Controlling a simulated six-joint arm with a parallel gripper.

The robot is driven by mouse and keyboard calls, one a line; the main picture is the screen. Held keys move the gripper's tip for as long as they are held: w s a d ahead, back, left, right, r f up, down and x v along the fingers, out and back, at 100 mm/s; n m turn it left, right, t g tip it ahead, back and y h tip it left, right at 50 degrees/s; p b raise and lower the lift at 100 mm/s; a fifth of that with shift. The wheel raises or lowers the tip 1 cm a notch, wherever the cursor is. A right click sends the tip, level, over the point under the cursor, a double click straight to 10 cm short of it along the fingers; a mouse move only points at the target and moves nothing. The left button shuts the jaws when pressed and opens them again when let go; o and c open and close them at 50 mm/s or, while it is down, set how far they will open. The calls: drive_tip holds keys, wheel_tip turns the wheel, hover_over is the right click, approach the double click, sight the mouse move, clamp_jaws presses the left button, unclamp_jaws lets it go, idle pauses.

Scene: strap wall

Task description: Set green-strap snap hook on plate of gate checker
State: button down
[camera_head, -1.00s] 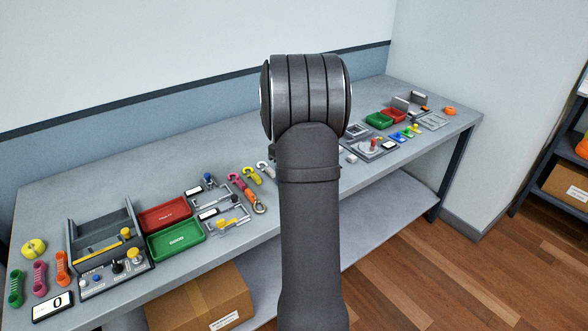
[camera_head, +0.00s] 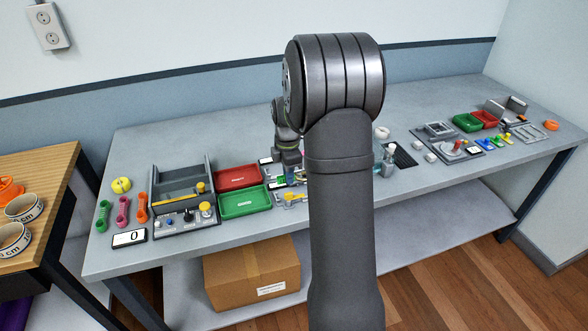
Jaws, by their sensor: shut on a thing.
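Two grey fixtures with plates stand there; the front one (camera_head: 291,199) carries a yellow part, and the rear one (camera_head: 267,161) is partly covered by my gripper. I cannot tell whether the held thing touches a plate. My arm hides the bench just to the right.
A red tray (camera_head: 238,176) and a green tray (camera_head: 243,202) lie just left of the fixtures. Further left are a grey gauge station (camera_head: 183,195), coloured links and a display (camera_head: 129,238). More fixtures and small trays (camera_head: 467,122) fill the right end. The back of the bench is clear.

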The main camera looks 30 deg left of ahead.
drive_tip(key=shift+f, duration=2.65)
drive_tip(key=shift+f, duration=0.2)
drive_tip(key=c, duration=1.1)
unclamp_jaws()
drive_tip(key=shift+d, duration=0.1)
drive_tip(key=shift+c, duration=0.2)
drive_tip(key=shift+r, duration=0.8)
drive_tip(key=shift+c, duration=0.2)
drive_tip(key=shift+o, duration=0.7)
drive_tip(key=shift+r, duration=0.8)
drive_tip(key=shift+o, duration=0.2)
drive_tip(key=shift+r, duration=1.45)
